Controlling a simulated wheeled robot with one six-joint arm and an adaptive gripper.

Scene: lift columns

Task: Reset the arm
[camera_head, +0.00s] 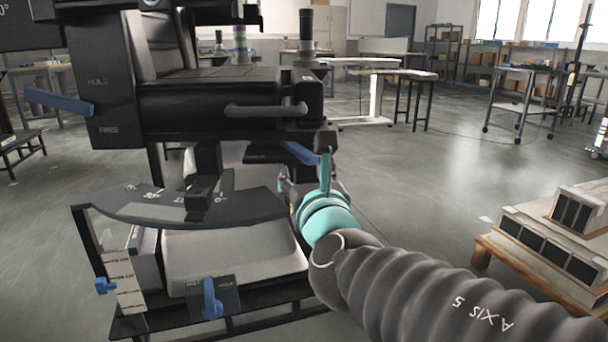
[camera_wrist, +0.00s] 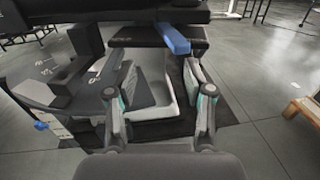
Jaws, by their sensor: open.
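My arm, a grey ribbed sleeve with a teal joint, reaches from the lower right of the head view to the right side of a large black machine (camera_head: 220,100). My gripper (camera_wrist: 162,78) is open, with its two fingers apart and nothing between them in the wrist view. In the head view, my gripper (camera_head: 304,180) is small and partly hidden by my own wrist. It is just below a blue lever (camera_head: 300,153) on the machine's right side. That blue lever (camera_wrist: 173,38) also shows ahead of the fingers in the wrist view. Contact cannot be made out.
Another blue lever (camera_head: 58,101) sticks out left, by HOLD and FREE markings. A curved dark scale plate (camera_head: 150,207) and a pale tray (camera_head: 230,250) sit low on the machine. A wooden pallet with boxes (camera_head: 550,255) stands right. The floor (camera_head: 440,180) between is open.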

